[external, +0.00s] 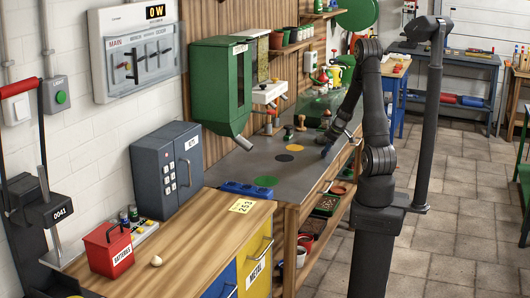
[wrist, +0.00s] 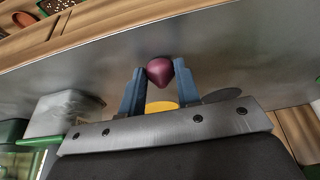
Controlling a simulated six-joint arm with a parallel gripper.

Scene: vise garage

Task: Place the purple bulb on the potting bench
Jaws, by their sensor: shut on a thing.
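The purple bulb (wrist: 160,71) sits between the two blue fingertips of my gripper (wrist: 160,76) in the wrist view; my gripper is shut on it. In the external view my gripper (external: 327,149) is low over the grey-topped potting bench (external: 232,169), near its right edge. The bulb is too small to make out there. The bench top (wrist: 70,88) lies behind the bulb in the wrist view. I cannot tell whether the bulb touches it.
The bench top has a yellow disc (external: 295,147), a black disc (external: 284,158) and a green disc (external: 265,181). A green dispenser (external: 221,85) hangs above its back. A blue tray (external: 245,189) stands at its near end. Bare grey surface lies around the discs.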

